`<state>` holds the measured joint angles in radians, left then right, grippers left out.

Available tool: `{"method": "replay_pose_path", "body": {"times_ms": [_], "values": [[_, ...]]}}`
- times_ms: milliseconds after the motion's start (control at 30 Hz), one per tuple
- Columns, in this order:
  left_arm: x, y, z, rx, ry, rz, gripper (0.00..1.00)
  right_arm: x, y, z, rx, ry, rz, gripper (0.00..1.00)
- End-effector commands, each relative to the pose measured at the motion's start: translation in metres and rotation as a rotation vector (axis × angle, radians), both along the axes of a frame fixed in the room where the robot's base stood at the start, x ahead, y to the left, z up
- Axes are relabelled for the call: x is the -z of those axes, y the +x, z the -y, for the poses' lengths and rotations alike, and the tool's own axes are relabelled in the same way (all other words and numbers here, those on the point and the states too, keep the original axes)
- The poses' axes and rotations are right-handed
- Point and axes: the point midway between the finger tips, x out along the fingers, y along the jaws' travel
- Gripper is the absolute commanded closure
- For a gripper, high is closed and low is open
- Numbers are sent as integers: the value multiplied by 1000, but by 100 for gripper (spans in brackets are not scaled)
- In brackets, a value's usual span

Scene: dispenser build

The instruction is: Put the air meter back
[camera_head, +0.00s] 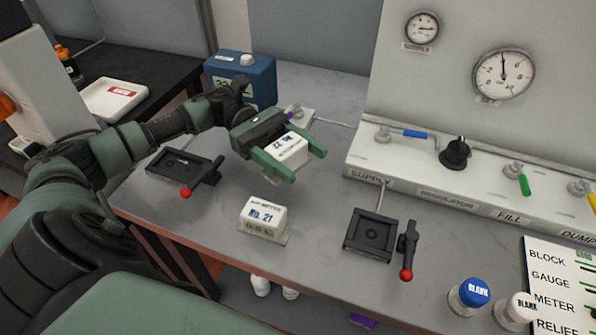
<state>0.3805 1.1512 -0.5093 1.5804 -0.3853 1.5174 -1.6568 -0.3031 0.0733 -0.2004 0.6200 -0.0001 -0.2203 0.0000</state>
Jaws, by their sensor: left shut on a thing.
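My left gripper (306,163) reaches in from the left over the table. Its green fingers are shut on a white meter block (292,147) marked No. 22, held above the tabletop. A second white meter block (263,217), marked No. 21 with a small display, stands on the table below and in front of the gripper. A black dock (180,164) with a red-knobbed lever is at the left. Another black dock (371,235) with a red-knobbed lever is at the right, below the supply panel. Both docks look empty. My right gripper is out of view.
A blue box (241,77) stands at the back behind the gripper. A panel (450,190) with gauges, a black knob and coloured valves lines the back right.

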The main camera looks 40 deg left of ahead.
Motion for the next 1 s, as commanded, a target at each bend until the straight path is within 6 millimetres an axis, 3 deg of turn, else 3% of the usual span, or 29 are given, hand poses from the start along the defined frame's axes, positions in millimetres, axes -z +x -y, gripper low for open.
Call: {"method": "replay_pose_path", "body": {"times_ms": [167, 433, 1000], "values": [[10, 0, 0, 0, -1, 0, 94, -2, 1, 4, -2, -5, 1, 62], [46, 0, 0, 0, -1, 0, 94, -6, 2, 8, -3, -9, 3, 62], [54, 0, 0, 0, 0, 1, 94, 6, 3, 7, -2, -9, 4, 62]]}}
